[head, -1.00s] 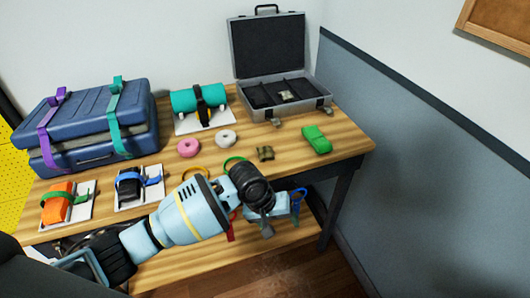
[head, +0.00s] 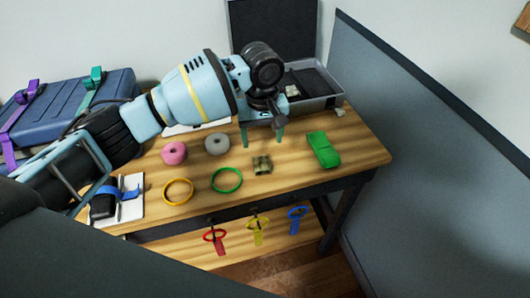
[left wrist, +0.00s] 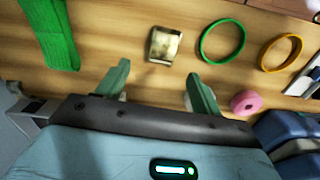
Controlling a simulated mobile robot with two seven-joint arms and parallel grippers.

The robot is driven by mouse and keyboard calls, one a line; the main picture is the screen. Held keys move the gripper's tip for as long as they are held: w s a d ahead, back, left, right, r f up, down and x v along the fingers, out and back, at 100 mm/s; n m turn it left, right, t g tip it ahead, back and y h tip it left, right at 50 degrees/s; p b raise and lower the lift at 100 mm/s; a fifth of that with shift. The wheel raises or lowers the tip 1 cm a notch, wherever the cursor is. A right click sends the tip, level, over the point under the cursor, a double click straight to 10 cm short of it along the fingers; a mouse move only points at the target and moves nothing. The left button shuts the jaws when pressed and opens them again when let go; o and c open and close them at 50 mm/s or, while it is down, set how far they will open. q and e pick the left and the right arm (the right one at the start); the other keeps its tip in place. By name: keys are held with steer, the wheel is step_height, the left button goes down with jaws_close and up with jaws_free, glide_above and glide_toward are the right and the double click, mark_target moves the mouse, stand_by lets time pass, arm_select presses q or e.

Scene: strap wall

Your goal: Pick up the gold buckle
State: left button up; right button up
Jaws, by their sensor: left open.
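The gold buckle (head: 262,165) lies on the wooden table between the green ring and the green strap bundle. In the left wrist view the buckle (left wrist: 164,45) looks brassy and blocky, just beyond the gap between my fingertips. My left gripper (head: 262,138) is open and empty, pointing down. In the head view its fingers show just behind the buckle, apart from it. The gripper also shows in the left wrist view (left wrist: 157,75). My right gripper is not in view.
A green strap bundle (head: 323,149) lies right of the buckle; a green ring (head: 226,180) and yellow ring (head: 177,192) lie left. Pink (head: 174,153) and grey (head: 216,145) rolls are behind. A grey case (head: 322,101) holds a small metallic piece (head: 292,91). Coloured tags hang in front.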

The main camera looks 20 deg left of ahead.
mark_target(261, 160)
arm_select(q)
steer(key=shift+s, duration=0.1)
steer(key=shift+s+f, duration=0.15)
steer(key=shift+f, duration=0.4)
steer(key=shift+s+f, duration=0.15)
steer(key=shift+f, duration=0.4)
steer(key=shift+w+f, duration=0.1)
steer(key=shift+f, duration=0.35)
steer(key=shift+a+f+b, duration=0.15)
steer(key=shift+f+b, duration=0.25)
steer(key=shift+f, duration=1.9)
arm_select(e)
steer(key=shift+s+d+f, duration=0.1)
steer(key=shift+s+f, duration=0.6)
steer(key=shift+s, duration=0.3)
arm_select(q)
steer(key=shift+c, duration=0.3)
steer(key=c, duration=1)
